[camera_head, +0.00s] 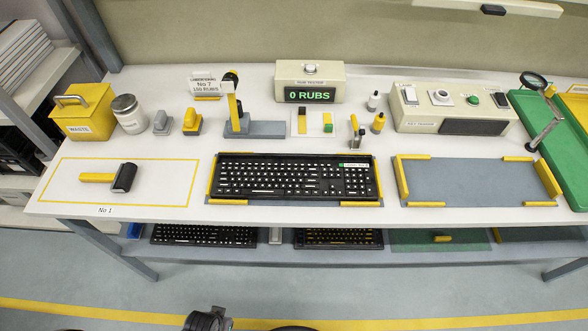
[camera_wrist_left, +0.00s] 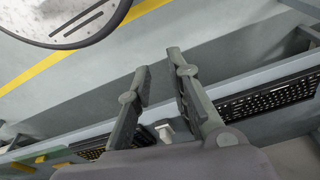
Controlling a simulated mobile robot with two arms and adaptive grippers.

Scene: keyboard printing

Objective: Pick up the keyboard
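A black keyboard (camera_head: 294,178) with white keys lies flat on the bench in a grey holder with yellow corner pieces (camera_head: 376,175). A small green and white label shows at its upper right. Two more dark keyboards lie on the shelf under the bench, one at left (camera_head: 204,236) and one in the middle (camera_head: 339,239). Keyboards on a shelf also show in the left wrist view, at right (camera_wrist_left: 268,98) and lower left (camera_wrist_left: 92,153). My left gripper (camera_wrist_left: 158,62) has its two fingers apart with nothing between them. My right gripper is not in view.
A roller (camera_head: 124,178) lies in the yellow outline at left. An empty grey holder (camera_head: 474,180) is at right. Behind stand a yellow waste box (camera_head: 84,112), a jar (camera_head: 129,114), a "0 RUBS" counter (camera_head: 310,82) and a beige control box (camera_head: 455,110). The floor in front looks clear.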

